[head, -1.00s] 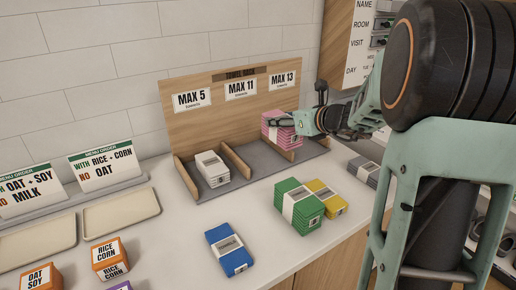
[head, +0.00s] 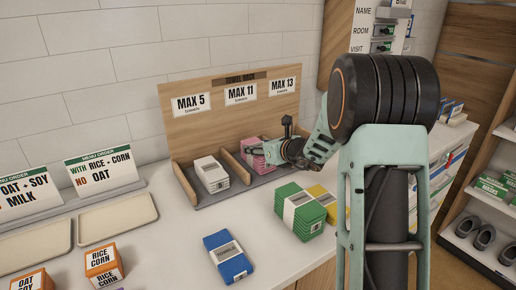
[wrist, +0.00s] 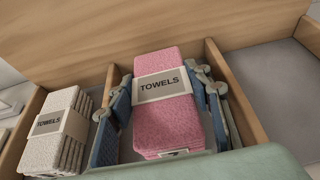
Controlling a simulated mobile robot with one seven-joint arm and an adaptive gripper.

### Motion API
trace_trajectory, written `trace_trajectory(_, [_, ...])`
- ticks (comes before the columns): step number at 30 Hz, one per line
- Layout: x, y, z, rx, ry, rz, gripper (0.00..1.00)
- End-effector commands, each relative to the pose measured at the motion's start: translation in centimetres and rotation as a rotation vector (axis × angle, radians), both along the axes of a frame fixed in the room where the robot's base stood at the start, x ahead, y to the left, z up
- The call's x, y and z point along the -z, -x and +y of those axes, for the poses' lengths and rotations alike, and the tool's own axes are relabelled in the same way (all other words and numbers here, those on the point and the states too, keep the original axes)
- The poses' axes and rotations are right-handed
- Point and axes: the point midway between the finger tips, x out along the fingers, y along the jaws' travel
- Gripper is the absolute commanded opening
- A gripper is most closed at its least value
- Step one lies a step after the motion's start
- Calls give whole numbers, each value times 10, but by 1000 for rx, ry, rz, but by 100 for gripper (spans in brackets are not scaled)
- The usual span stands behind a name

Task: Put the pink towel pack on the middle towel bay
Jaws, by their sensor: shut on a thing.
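The pink towel pack (wrist: 170,118) has a white band reading TOWELS. It is in the middle bay of the towel rack (head: 215,95), between two wooden dividers, and it also shows in the head view (head: 255,163). My gripper (wrist: 165,105) is shut on the pack, with a finger on each long side. The pack's underside is hidden, so I cannot tell whether it touches the bay floor. The middle bay's label (head: 240,92) reads MAX 11. A white towel pack (head: 211,173) lies in the left bay under MAX 5.
The right bay (wrist: 285,85) looks empty. Green (head: 300,211) and yellow (head: 322,200) packs lie on the counter in front of the rack, with a blue pack (head: 229,257) nearer. Menu cards and trays (head: 118,218) stand at left.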

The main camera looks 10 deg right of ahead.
Motion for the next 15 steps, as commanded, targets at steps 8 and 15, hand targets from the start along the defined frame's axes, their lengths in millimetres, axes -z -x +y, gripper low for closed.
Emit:
trace_trajectory(8, [2, 0, 0, 0, -1, -2, 10])
trace_trajectory(15, [1, 0, 0, 0, 0, 0, 63])
